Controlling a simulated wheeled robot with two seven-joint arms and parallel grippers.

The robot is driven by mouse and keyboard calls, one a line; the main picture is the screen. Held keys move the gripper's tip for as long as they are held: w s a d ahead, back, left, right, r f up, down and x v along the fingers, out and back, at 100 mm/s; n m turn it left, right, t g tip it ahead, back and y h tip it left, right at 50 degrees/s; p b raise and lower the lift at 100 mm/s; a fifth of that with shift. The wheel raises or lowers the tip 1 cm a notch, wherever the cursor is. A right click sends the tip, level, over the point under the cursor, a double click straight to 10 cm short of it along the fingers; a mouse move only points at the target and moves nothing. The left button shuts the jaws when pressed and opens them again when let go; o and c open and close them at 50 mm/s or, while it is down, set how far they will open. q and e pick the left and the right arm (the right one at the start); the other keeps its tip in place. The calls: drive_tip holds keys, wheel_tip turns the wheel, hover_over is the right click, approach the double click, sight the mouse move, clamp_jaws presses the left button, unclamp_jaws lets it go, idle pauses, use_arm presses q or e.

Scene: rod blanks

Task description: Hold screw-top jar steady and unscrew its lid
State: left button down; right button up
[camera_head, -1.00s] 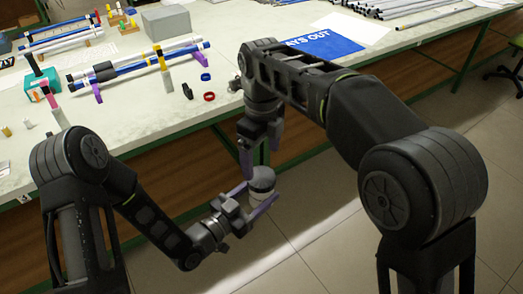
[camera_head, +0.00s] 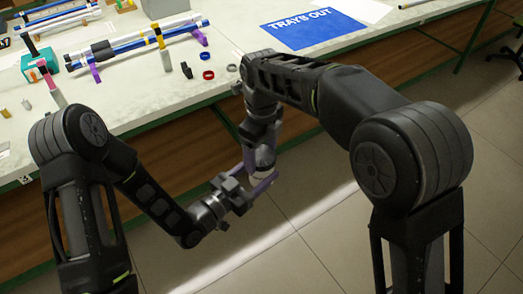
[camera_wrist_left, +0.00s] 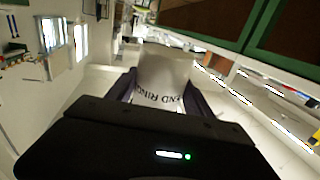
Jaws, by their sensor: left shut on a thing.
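The screw-top jar (camera_head: 264,171) is off the table, in front of the bench edge. My left gripper (camera_head: 259,184) is shut on it from the side. In the left wrist view the pale jar (camera_wrist_left: 165,73) sits between the purple fingers, with dark lettering partly readable as "END RING". My right gripper (camera_head: 260,154) points down from above, its fingers around the top of the jar. The lid is mostly hidden there. I cannot tell whether the right fingers touch or grip it.
The bench (camera_head: 180,92) runs behind both arms. It carries rods on stands (camera_head: 135,43), a red ring (camera_head: 208,75), a dark ring (camera_head: 187,70), a teal box (camera_head: 38,68) and a blue "TRAYS OUT" mat (camera_head: 313,30). The floor in front is clear.

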drive_tip(key=c, duration=1.2)
drive_tip(key=shift+o, duration=0.2)
drive_tip(key=n, duration=1.2)
drive_tip(key=shift+n, duration=0.4)
drive_tip(key=n, duration=0.8)
drive_tip(key=shift+w+r, duration=0.1)
drive_tip(key=n, duration=0.5)
drive_tip(key=shift+n, duration=0.4)
drive_tip(key=n, duration=1.9)
drive_tip(key=shift+n, duration=0.3)
drive_tip(key=n, duration=0.8)
drive_tip(key=shift+r, duration=0.1)
